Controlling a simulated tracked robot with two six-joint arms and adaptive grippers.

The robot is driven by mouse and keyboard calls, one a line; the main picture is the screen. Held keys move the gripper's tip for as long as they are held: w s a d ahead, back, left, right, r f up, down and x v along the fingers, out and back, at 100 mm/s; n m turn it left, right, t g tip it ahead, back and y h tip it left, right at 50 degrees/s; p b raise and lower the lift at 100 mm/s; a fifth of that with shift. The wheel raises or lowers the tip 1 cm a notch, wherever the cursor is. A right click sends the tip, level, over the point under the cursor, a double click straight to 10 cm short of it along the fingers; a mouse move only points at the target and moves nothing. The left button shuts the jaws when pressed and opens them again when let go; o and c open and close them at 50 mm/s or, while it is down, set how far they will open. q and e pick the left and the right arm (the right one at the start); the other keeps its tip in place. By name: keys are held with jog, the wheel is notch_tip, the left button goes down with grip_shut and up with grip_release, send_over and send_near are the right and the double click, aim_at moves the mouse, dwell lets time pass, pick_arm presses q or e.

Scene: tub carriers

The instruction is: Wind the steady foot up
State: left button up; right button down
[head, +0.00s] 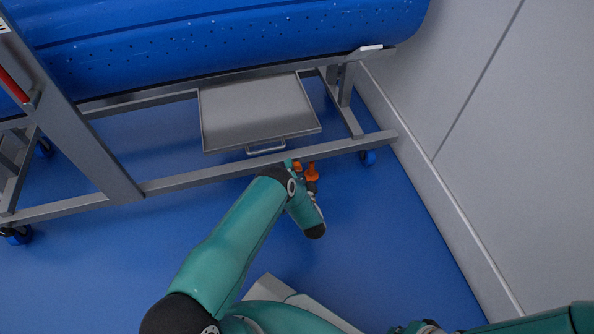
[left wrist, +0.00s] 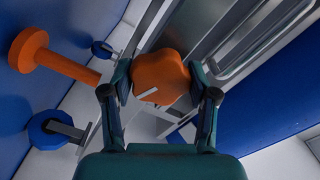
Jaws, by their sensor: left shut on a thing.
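My left gripper (head: 303,177) is low beside the near rail of the carrier frame. In the left wrist view its two fingers (left wrist: 160,80) are shut on an orange lobed knob (left wrist: 160,72), one on each side. To the left of it in that view is the steady foot (left wrist: 29,49), an orange round pad on an orange stem. The pad shows against the blue floor; I cannot tell whether it touches. In the head view only small orange parts show at the gripper, and the arm hides the rest. My right gripper is not in view.
The grey carrier frame (head: 205,177) bears a blue perforated tub (head: 230,45). A grey tray (head: 258,108) with a handle hangs under it. Blue castors (head: 368,157) stand at its ends. A pale wall (head: 500,130) closes off the right; blue floor is open in front.

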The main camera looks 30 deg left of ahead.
pick_arm(q)
jog(key=shift+w+d, duration=0.1)
jog(key=shift+d, duration=0.05)
jog(key=o, duration=1.2)
jog(key=shift+c, duration=0.2)
jog(key=v, duration=1.2)
jog(key=shift+f, duration=0.1)
